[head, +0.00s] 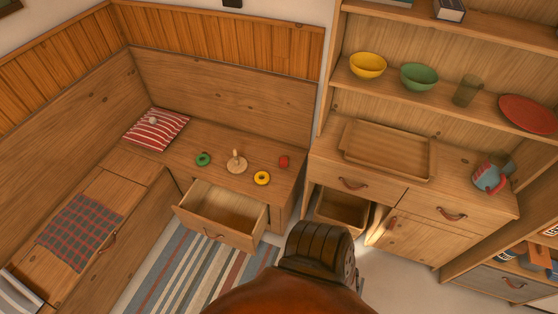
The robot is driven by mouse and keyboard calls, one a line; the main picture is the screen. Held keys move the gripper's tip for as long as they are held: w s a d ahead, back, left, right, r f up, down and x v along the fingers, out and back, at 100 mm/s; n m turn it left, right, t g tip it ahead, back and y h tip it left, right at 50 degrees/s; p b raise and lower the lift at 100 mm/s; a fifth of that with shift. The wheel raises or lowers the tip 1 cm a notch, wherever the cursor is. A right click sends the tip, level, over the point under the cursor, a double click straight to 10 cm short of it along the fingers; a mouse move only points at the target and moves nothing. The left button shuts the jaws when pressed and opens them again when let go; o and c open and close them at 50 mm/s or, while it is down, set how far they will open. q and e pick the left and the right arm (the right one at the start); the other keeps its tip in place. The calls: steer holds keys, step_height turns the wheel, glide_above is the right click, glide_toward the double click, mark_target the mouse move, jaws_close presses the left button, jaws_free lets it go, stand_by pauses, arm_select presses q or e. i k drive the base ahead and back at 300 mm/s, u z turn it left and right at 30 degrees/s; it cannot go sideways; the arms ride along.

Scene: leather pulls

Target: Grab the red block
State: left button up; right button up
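A small red block (284,162) sits on the wooden bench top (205,143) near its right end. A yellow ring (262,178) lies a little to its left and nearer to me. Neither of my grippers can be made out in the head view. The red block is in full view, with nothing touching it.
A wooden peg stand (236,162), a green ring (203,159) and a striped cushion (157,129) are on the bench. An empty drawer (207,236) sticks out below it. A cabinet (429,251) stands at right. A brown rounded form rises at bottom centre.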

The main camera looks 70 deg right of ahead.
mark_target(284, 163)
steer(key=z, duration=0.55)
steer(key=i, duration=0.75)
steer(key=z, duration=0.75)
